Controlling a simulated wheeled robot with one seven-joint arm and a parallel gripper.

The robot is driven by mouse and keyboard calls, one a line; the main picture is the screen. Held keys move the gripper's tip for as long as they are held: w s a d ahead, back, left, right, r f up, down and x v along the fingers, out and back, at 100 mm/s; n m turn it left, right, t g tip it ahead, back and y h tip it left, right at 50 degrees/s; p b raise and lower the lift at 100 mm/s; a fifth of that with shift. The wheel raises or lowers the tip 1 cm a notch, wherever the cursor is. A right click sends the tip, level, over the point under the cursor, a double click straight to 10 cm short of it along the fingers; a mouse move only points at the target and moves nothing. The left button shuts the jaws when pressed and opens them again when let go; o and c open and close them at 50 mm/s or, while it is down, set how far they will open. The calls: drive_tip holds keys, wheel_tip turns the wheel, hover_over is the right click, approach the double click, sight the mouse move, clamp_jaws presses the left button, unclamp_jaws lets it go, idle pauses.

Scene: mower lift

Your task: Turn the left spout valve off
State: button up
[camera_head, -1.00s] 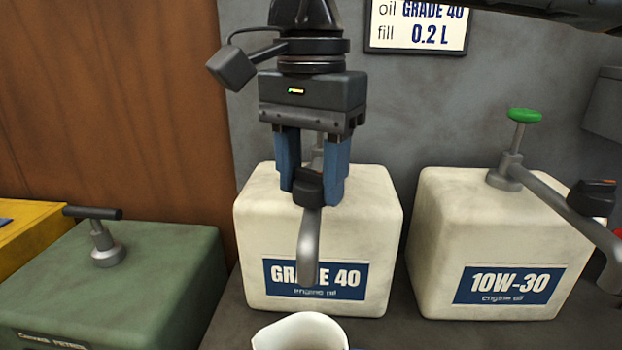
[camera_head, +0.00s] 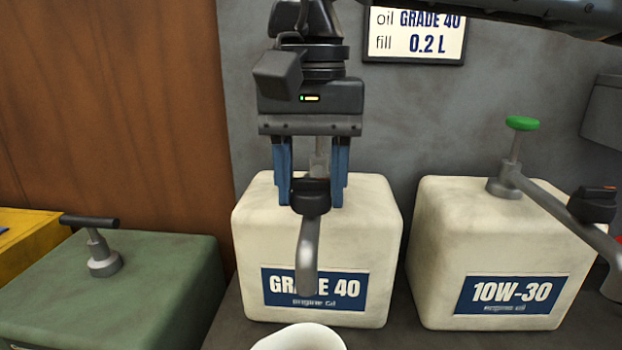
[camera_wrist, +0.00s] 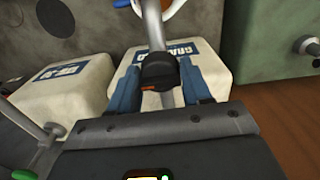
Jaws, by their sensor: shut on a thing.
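The left spout (camera_head: 307,255) is a grey curved pipe on the front of the cream GRADE 40 can (camera_head: 375,240). Its black valve knob (camera_head: 311,192) sits at the top of the bend. My gripper (camera_head: 311,200) comes down from above with its blue fingers on either side of this knob, shut on it. In the wrist view the knob (camera_wrist: 158,70) lies between the fingertips and shows a small orange mark. The inner contact faces are hidden.
A cream 10W-30 can (camera_head: 430,260) with its own spout and black knob (camera_head: 592,204) stands at the right. A green can (camera_head: 160,270) with a T-handle stands at the left. A white jug (camera_head: 298,338) stands below the left spout. A wall sign (camera_head: 415,32) hangs behind.

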sight(311, 180)
drive_tip(key=o, duration=1)
drive_tip(key=shift+o, duration=0.2)
drive_tip(key=shift+r, duration=0.1)
wheel_tip(311, 180, up, 8)
drive_tip(key=shift+f+b, duration=0.2)
drive_tip(key=shift+b, duration=0.1)
